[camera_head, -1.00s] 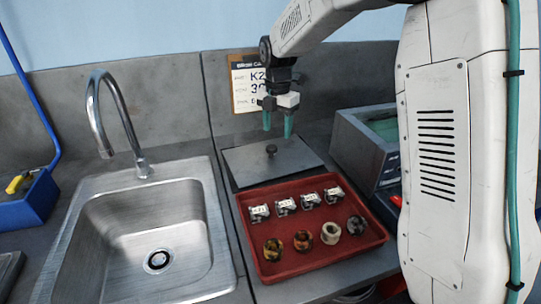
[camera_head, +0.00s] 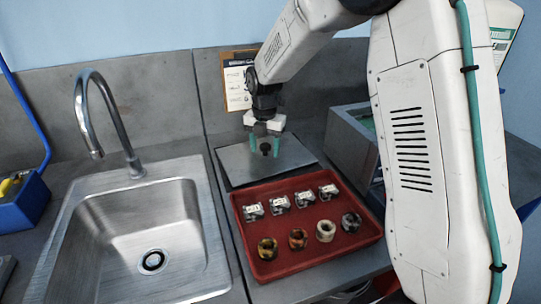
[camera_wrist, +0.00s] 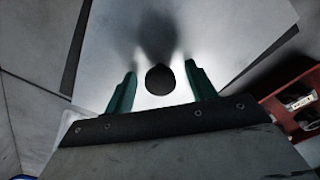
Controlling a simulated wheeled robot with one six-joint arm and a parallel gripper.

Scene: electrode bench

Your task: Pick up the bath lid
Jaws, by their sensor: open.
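The bath lid (camera_head: 237,163) is a flat grey plate with a dark round knob (camera_head: 265,148), lying on the bench behind the red tray. My gripper (camera_head: 265,145) is over the lid with its green fingers pointing down, one on each side of the knob. In the wrist view, the knob (camera_wrist: 160,79) sits between the two open fingers (camera_wrist: 158,92), with a gap on both sides, and the pale lid plate (camera_wrist: 215,35) spreads behind it. Whether the fingertips touch the plate cannot be told.
A red tray (camera_head: 262,272) with several small labelled blocks and ring-shaped pieces stands just in front of the lid. A grey open-topped bath (camera_head: 350,148) is to the right. A steel sink (camera_head: 100,285) with a tall faucet (camera_head: 107,110) is to the left. A notice hangs on the wall behind.

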